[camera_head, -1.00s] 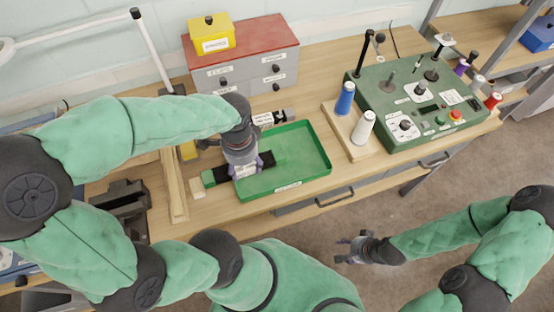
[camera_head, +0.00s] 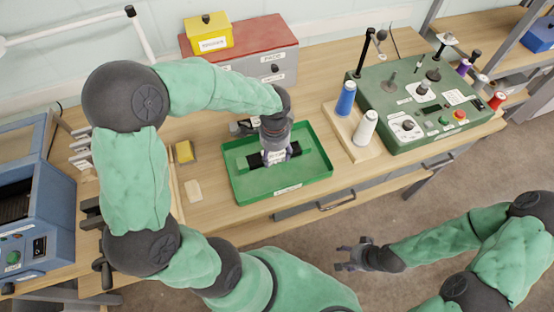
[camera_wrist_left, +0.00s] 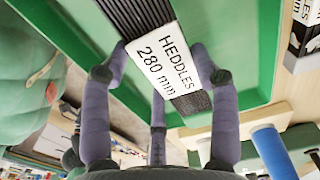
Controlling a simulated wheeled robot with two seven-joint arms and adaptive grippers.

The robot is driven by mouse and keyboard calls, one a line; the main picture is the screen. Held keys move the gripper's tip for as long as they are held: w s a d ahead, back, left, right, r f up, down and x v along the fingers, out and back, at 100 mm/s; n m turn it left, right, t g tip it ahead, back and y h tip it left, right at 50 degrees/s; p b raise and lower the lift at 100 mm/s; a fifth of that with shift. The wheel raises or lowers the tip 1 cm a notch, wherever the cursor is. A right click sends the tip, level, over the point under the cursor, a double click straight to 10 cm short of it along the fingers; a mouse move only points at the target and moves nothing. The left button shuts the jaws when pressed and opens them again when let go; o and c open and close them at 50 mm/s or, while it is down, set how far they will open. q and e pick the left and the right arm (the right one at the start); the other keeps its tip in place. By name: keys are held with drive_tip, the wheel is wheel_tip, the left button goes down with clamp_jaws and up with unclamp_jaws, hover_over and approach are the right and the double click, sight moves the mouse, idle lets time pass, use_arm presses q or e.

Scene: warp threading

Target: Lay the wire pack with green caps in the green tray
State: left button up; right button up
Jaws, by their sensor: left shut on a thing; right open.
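The wire pack with green caps (camera_head: 294,150) is a dark bundle with a white label. In the left wrist view the pack (camera_wrist_left: 140,12) reads "HEDDLES 280 mm". My left gripper (camera_head: 275,158) is shut on its middle, with fingers on both sides of the label. The pack is over the inside of the green tray (camera_head: 316,170), lengthwise along it; I cannot tell whether it touches the floor. Its green end caps are hard to make out against the tray. My right gripper (camera_head: 348,255) is open and empty, off the table's front edge.
Another dark pack (camera_head: 242,127) lies behind the tray, partly hidden by my arm. A grey drawer box with a red top (camera_head: 255,40) stands behind. Thread cones (camera_head: 364,127) on a wooden board and a green machine (camera_head: 400,100) stand right. A yellow block (camera_head: 184,151) is left.

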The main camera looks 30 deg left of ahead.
sight(277, 153)
use_arm(q)
drive_tip(key=shift+w+f, duration=0.3)
drive_tip(key=shift+f, duration=0.1)
drive_tip(key=shift+w+f+b, duration=0.2)
drive_tip(key=shift+f+b, duration=0.4)
drive_tip(key=shift+f, duration=1)
drive_tip(key=shift+f, duration=0.2)
drive_tip(key=o, duration=1.6)
drive_tip(key=shift+d, duration=0.1)
drive_tip(key=shift+c, duration=0.2)
drive_tip(key=shift+r, duration=0.5)
wheel_tip(277, 153, up, 11)
drive_tip(key=p, duration=0.3)
drive_tip(key=shift+r, duration=0.2)
